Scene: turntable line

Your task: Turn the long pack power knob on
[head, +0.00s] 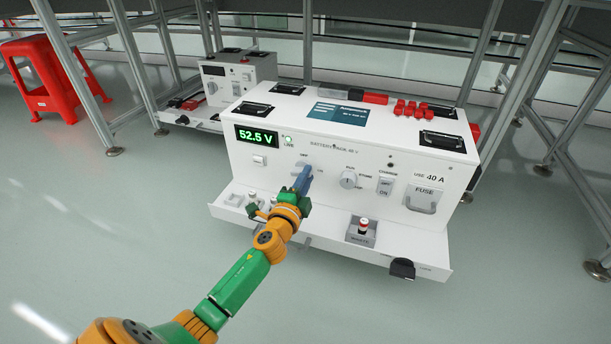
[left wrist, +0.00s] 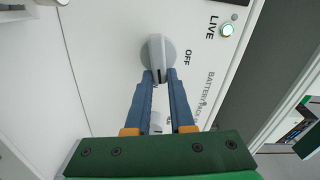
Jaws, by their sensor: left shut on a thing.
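The long white battery pack (head: 330,150) stands in the middle of the head view. Its display (head: 257,136) reads 52.5 V and the LIVE lamp (head: 288,139) is lit green; the lamp also shows in the left wrist view (left wrist: 227,30). The grey power knob (left wrist: 158,55) sits below the OFF label on the panel. Its ridge lies across the panel, toward the ON side, turned away from OFF. My left gripper (left wrist: 160,78) is shut on the ridge; in the head view, its blue fingers (head: 302,180) hide most of the knob. My right gripper is not in view.
A RUN/STORE knob (head: 348,180), a charge switch (head: 385,187) and a FUSE handle (head: 423,201) are to the right. A front ledge (head: 325,243) carries a red-topped button (head: 363,226). A smaller pack (head: 232,78) and a red stool (head: 52,75) stand behind.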

